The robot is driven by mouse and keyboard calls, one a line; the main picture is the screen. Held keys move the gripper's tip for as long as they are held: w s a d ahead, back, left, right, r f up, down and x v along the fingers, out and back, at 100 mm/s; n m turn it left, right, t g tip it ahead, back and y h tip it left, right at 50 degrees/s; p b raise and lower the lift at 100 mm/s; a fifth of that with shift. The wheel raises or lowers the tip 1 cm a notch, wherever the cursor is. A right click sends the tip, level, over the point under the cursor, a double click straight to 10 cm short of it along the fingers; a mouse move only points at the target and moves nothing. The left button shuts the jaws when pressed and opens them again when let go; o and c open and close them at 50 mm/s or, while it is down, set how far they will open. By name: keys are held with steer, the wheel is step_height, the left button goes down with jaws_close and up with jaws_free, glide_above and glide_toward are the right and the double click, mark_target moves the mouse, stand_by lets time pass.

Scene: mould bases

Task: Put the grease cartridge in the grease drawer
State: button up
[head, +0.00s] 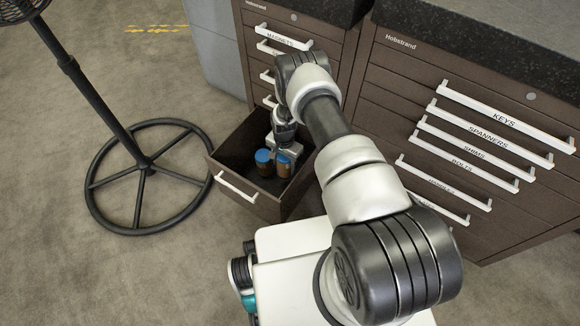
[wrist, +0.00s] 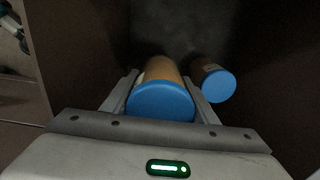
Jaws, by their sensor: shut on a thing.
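An orange-brown cylinder with a blue cap, which I take for the grease cartridge (wrist: 160,100), sits between the two fingers of my gripper (wrist: 162,78) in the wrist view. My gripper is shut on it. In the head view my gripper (head: 284,149) reaches down into an open drawer (head: 222,165), and the held cartridge (head: 284,166) is inside the drawer walls. Whether it touches the drawer floor I cannot tell. The open drawer is the bottom one of the left cabinet. Its label is not readable.
A second blue-capped cylinder (wrist: 215,82) stands in the drawer, just outside my right finger in the wrist view. The right cabinet (head: 400,85) has several shut, labelled drawers. A black fan stand (head: 145,162) stands on the floor left of the drawer.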

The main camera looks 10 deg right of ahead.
mark_target(285, 169)
step_height(285, 169, down, 4)
steer(key=shift+b, duration=0.4)
steer(key=w+d+b, duration=0.1)
steer(key=w+d+f+b, duration=0.1)
steer(key=w+d, duration=0.1)
steer(key=shift+f, duration=0.1)
steer(key=shift+f, duration=0.15)
steer(key=shift+a+f, duration=0.1)
steer(key=shift+f, duration=0.35)
steer(key=o, duration=1.4)
steer(key=shift+o, duration=0.2)
step_height(285, 169, up, 9)
steer(key=p, duration=0.2)
steer(key=shift+f+p, duration=0.15)
steer(key=shift+p, duration=0.2)
